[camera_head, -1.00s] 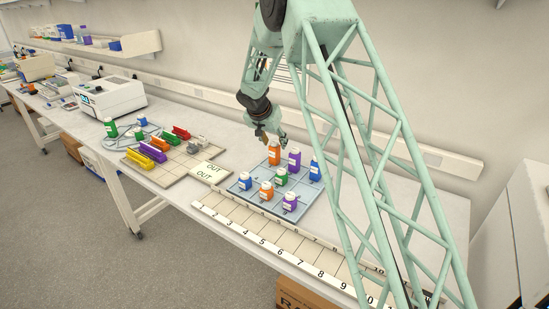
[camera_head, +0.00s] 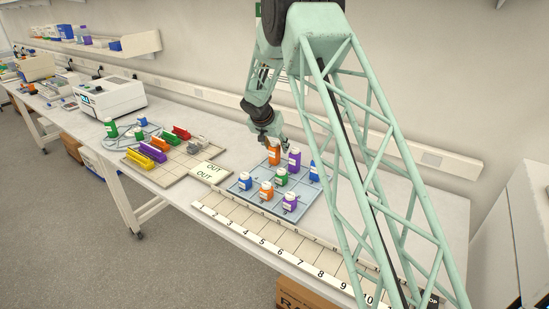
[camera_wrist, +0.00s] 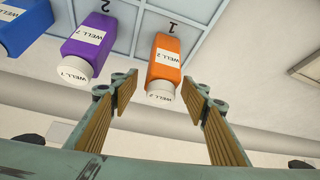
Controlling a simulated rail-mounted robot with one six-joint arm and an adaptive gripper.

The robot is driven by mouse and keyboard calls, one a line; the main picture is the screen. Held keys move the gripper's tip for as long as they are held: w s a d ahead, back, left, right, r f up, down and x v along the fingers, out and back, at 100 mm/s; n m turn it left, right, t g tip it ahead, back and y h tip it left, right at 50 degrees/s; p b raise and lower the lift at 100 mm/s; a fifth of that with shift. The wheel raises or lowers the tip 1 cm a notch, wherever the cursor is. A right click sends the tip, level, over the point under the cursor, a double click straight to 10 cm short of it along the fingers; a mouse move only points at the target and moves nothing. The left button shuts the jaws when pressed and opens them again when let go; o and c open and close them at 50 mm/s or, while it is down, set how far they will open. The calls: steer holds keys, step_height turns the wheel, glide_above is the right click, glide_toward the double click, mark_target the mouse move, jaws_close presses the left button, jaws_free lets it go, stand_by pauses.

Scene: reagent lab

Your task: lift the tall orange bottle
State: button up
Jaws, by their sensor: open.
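The tall orange bottle (camera_head: 274,154) has a white cap and label and stands upright at the back left of the blue gridded tray (camera_head: 243,188). It also shows in the wrist view (camera_wrist: 166,65), with its cap between the lines of the two fingers. My gripper (camera_head: 268,139) is behind and just above it in the head view. In the wrist view my gripper (camera_wrist: 160,105) is open and empty, its fingertips spread on either side of the cap end. I cannot tell whether either finger touches the bottle.
A tall purple bottle (camera_head: 294,158) stands right beside the orange one, with a tall blue bottle (camera_head: 315,171) farther right. Shorter bottles, including a green one (camera_head: 281,176) and an orange one (camera_head: 266,191), stand in front. A numbered strip (camera_head: 270,232) lies along the bench front.

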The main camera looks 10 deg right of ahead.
mark_target(278, 151)
steer(key=shift+x, duration=2.4)
steer(key=shift+c, duration=0.4)
steer(key=c, duration=1)
steer(key=shift+c, duration=0.2)
